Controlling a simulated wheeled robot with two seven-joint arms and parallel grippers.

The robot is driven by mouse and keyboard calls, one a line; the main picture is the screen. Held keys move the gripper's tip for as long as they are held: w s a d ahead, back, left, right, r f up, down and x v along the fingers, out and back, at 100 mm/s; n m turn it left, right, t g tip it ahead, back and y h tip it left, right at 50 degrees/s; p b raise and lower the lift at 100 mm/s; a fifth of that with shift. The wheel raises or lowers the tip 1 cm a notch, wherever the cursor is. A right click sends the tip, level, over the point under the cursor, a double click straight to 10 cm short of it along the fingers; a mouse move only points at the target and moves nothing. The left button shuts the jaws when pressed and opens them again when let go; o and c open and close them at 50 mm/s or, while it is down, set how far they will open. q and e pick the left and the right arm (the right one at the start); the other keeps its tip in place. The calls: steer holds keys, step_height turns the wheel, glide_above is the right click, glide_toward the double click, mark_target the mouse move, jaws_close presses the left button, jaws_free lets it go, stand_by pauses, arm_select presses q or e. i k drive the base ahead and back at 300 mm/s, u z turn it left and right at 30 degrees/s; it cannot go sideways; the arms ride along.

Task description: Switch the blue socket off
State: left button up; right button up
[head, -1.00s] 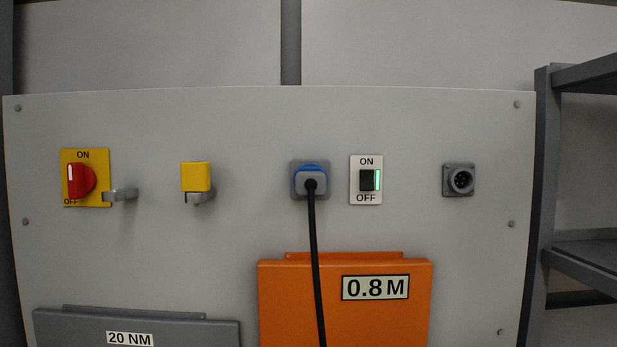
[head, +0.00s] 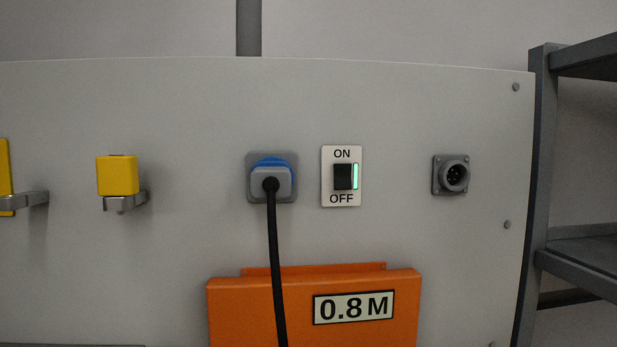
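The blue socket (head: 271,163) is on the grey panel, in a grey square housing. A grey plug (head: 285,183) with a black cable is in it, and the cable hangs down. Just right of it is a white switch plate (head: 342,200) marked ON at the top and OFF at the bottom. It carries a black rocker (head: 342,177) with a lit green strip (head: 355,176) along its right side. Which way the rocker is tilted is too small to tell. Neither of my grippers shows in the head view.
An orange box (head: 240,310) labelled 0.8 M sticks out below the socket, with the cable in front. A yellow block (head: 117,175) on a grey bracket is at left. A grey round connector (head: 452,175) is at right, then a grey shelf rack (head: 540,150).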

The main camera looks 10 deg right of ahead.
mark_target(342, 172)
steer(key=z, duration=2)
steer(key=k, duration=0.95)
steer(key=u, duration=1.85)
